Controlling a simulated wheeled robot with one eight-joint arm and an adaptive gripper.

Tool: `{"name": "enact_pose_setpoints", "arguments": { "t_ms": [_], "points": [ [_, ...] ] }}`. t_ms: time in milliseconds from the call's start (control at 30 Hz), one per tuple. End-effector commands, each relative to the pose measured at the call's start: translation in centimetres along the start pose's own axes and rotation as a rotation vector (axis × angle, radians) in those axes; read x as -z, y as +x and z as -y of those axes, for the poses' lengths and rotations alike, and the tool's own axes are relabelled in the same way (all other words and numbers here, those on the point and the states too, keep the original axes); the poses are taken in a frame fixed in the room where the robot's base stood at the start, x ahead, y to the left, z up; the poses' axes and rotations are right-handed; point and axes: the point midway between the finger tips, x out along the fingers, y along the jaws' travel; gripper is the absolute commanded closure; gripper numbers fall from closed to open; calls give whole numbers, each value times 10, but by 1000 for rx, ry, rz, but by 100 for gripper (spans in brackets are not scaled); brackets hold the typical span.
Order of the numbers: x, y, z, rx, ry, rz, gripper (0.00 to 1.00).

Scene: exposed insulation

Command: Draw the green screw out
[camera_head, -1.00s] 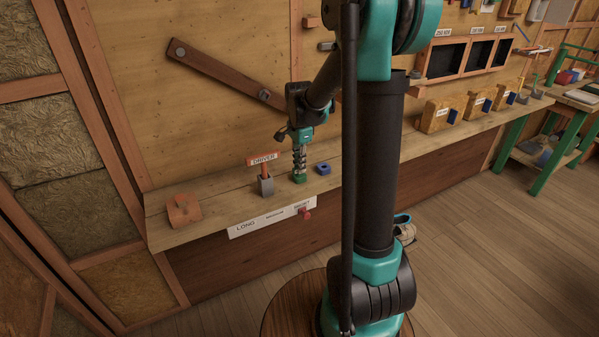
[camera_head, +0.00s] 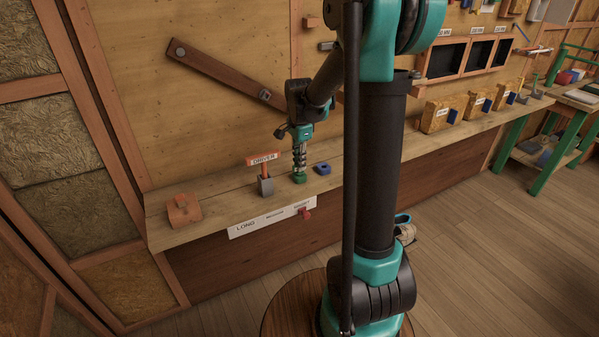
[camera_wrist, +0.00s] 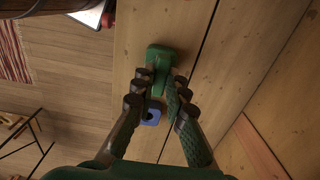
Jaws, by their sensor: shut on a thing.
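My gripper (camera_head: 299,166) points down at the shelf in the head view, its fingers closed around the upper part of a green piece. That green screw (camera_wrist: 163,82) shows between the fingertips (camera_wrist: 161,92) in the wrist view, partly hidden by them. A wider green block (camera_wrist: 162,54) lies just beyond the tips, and it also shows under the gripper in the head view (camera_head: 299,179). I cannot tell how much of the screw is still inside the block.
A blue block with a hole (camera_head: 322,168) stands close right of the gripper. A grey holder (camera_head: 266,186) with an orange-handled driver stands left. A wooden block (camera_head: 183,210) is farther left on the shelf (camera_head: 225,206). A LONG label strip (camera_head: 270,219) runs along the front edge.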

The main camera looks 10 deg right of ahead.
Motion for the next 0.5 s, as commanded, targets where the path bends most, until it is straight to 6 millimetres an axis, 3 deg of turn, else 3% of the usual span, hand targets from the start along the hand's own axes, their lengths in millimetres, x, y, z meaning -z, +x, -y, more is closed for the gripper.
{"name": "enact_pose_setpoints", "arguments": {
  "t_ms": [500],
  "points": [
    [0, -9, 0, 0, 0, 0, 100]
  ]
}}
